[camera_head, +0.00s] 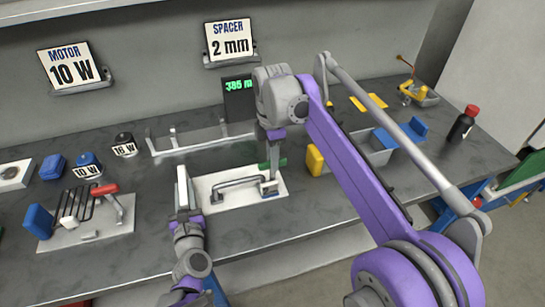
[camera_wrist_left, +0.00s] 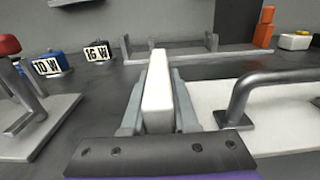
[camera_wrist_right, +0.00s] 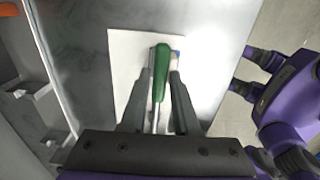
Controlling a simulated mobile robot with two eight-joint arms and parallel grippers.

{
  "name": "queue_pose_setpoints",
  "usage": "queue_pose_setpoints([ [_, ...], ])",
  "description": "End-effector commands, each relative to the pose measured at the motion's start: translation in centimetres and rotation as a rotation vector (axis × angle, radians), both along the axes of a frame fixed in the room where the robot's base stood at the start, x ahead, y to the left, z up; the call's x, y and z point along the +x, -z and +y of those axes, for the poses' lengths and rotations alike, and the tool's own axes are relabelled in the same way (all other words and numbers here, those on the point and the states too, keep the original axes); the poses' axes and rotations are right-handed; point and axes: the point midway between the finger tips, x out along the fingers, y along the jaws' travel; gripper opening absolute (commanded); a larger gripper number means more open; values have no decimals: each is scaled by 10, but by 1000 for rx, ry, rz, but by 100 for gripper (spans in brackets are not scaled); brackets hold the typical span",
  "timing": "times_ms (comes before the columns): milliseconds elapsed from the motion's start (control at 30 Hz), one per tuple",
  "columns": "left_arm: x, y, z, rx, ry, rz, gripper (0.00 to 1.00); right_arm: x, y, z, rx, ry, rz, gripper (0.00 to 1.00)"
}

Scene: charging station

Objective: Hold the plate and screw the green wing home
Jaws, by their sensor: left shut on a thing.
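The white plate (camera_head: 215,195) with a grey bar handle lies on the dark bench; the handle also shows in the left wrist view (camera_wrist_left: 262,90). My left gripper (camera_head: 184,190) is shut on an upright white block (camera_wrist_left: 157,88) at the plate's left end. The green wing (camera_head: 272,165) is at the plate's right end, partly hidden by my right gripper (camera_head: 276,155). In the right wrist view the green wing (camera_wrist_right: 161,72) stands lengthwise between the fingers of my right gripper (camera_wrist_right: 161,88), with a narrow pale gap on its right side. Whether its screw is seated is hidden.
A grey tray with yellow and blue ends (camera_head: 375,155) is right of the plate, below my right arm. A board with a red lever (camera_head: 105,208) is at left.

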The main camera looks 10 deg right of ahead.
Motion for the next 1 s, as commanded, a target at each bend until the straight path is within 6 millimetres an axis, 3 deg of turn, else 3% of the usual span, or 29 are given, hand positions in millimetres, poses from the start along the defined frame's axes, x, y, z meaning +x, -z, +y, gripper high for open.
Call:
queue_pose_setpoints([
  [33, 0, 0, 0, 0, 0, 0, 0, 0, 0, 0, 0, 0, 0, 18],
  [133, 0, 0, 0, 0, 0, 0, 0, 0, 0, 0, 0, 0, 0, 0],
  [667, 0, 0, 0, 0, 0, 0, 0, 0, 0, 0, 0, 54, 0, 0],
  [1000, 0, 0, 0, 0, 0, 0, 0, 0, 0, 0, 0, 299, -1, 0],
])
